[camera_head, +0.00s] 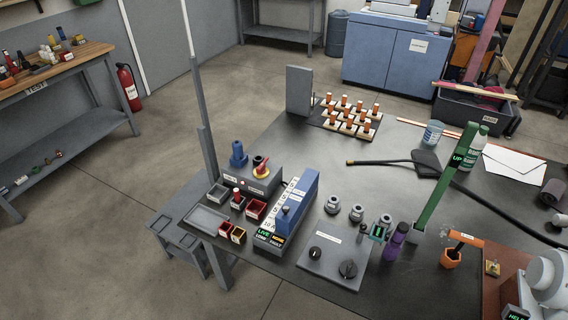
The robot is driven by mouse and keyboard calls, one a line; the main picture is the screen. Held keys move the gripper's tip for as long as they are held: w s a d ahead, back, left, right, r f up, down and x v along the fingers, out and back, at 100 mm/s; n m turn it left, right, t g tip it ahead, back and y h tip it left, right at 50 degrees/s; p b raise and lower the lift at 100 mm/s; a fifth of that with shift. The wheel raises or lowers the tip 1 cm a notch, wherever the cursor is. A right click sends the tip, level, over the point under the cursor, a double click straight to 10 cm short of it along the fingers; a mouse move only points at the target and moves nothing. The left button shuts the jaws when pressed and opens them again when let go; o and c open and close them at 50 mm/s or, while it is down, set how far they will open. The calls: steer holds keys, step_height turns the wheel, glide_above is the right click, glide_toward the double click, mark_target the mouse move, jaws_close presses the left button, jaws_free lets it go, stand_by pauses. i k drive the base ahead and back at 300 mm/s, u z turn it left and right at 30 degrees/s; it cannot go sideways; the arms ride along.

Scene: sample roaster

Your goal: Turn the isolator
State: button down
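A red rotary handle on a yellow base, which looks like the isolator (262,170), sits on top of a grey control box (238,182) at the near left of the dark table. The handle's exact angle is too small to read. A blue knob-like part (238,155) stands beside it on the left, and a small red light shows on the box front. My gripper is not in view, and nothing visible touches the isolator.
A blue unit with a lit display (290,205) stands right of the box, with small open trays (207,219) in front. A grey panel with two dark knobs (330,262) lies further right. A green post (447,175) rises at the right. The table's middle (300,145) is mostly clear.

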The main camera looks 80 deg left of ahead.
mark_target(260, 169)
steer(key=u, duration=2.8)
steer(key=i, duration=0.95)
steer(key=u, duration=0.05)
